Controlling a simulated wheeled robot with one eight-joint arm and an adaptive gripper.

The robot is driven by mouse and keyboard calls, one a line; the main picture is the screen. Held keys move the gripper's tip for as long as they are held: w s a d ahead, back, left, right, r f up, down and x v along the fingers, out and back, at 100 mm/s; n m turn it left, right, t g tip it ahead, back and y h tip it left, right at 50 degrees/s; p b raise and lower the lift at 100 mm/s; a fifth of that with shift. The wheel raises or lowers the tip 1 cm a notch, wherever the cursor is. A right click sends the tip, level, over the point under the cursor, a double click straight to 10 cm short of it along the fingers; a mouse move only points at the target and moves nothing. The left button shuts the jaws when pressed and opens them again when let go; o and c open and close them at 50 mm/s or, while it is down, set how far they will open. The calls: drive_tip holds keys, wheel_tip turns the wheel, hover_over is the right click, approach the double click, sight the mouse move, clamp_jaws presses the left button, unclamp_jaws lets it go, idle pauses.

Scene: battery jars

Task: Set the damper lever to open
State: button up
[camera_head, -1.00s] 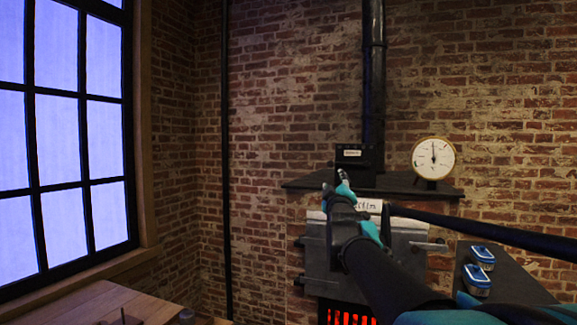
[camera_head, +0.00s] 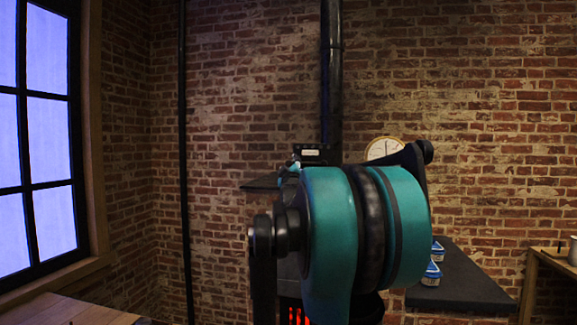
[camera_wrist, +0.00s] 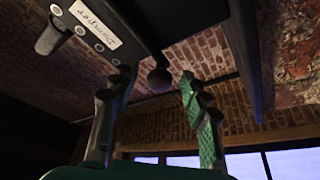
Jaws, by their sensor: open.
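The dark damper box (camera_head: 312,154) stands at the foot of the flue pipe in the head view. In the wrist view its white label plate (camera_wrist: 98,22), apparently reading "Damper", shows upside down at the top. A dark ball knob (camera_wrist: 160,78) on a short stem, apparently the damper lever's end, sits between the fingers in the picture. My gripper (camera_wrist: 156,92) is open, one finger on each side of the knob. I cannot tell whether either finger touches it. In the head view my teal arm hides most of the stove and the lever.
The black flue pipe (camera_head: 332,75) rises above the stove shelf (camera_head: 262,183). A round gauge (camera_head: 384,147) is partly covered by my arm. A wooden table (camera_head: 75,310) is at lower left.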

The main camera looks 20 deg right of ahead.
drive_tip(key=shift+w+d+r, duration=0.2)
drive_tip(key=shift+w, duration=0.4)
drive_tip(key=shift+c, duration=0.3)
clamp_jaws()
